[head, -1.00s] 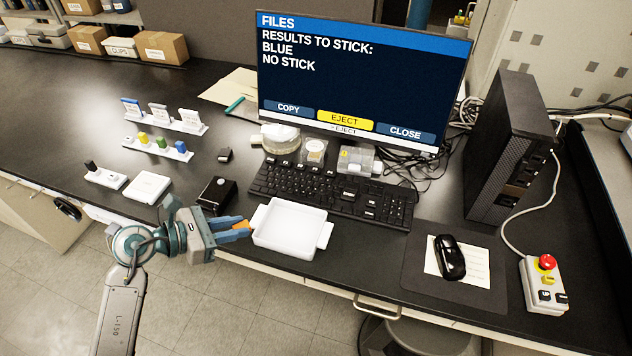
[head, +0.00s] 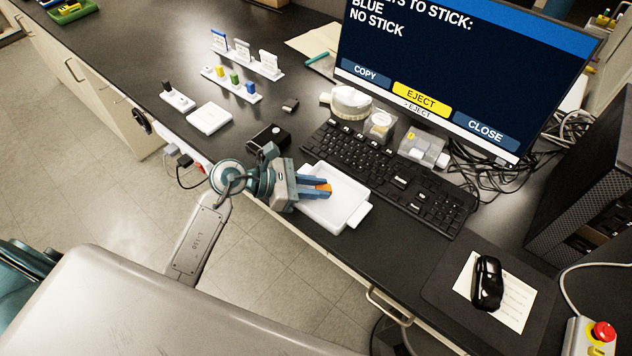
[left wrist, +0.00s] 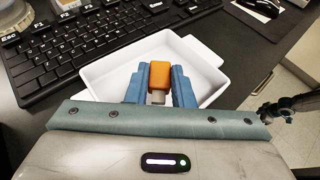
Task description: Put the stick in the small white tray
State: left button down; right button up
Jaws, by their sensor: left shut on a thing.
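My left gripper (head: 318,187) is shut on an orange stick (left wrist: 159,75). The stick sits between the blue fingers, its orange body pointing outward and a pale end showing nearer the palm in the left wrist view. The small white tray (head: 345,214) lies at the front of the bench, and its white rim also shows in the left wrist view (left wrist: 98,72). The fingers and the stick are over the tray's left part in the head view. I cannot tell whether the stick touches the tray's floor. My right gripper does not show.
A black keyboard (head: 392,178) lies right behind the tray. A black box (head: 268,138) stands just left of it. A flat white pad (head: 209,118) and a rack of coloured sticks (head: 232,84) are further left. The monitor (head: 462,75) reads "NO STICK".

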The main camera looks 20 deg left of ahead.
pick_arm(q)
jog(key=shift+s+a+f, duration=0.1)
jog(key=shift+a+f, duration=0.05)
jog(key=shift+a, duration=0.1)
jog(key=c, duration=1.2)
grip_release()
jog(key=shift+d, duration=0.15)
jog(key=shift+o, duration=0.2)
jog(key=shift+s+a+b, duration=0.2)
jog(key=shift+a+b, duration=0.1)
jog(key=shift+a, duration=0.25)
jog(key=b+v, duration=0.2)
jog(key=v, duration=0.5)
jog(key=shift+d+b, duration=0.1)
jog(key=shift+b, duration=0.2)
jog(key=shift+b+v, duration=0.35)
jog(key=shift+v, duration=1.1)
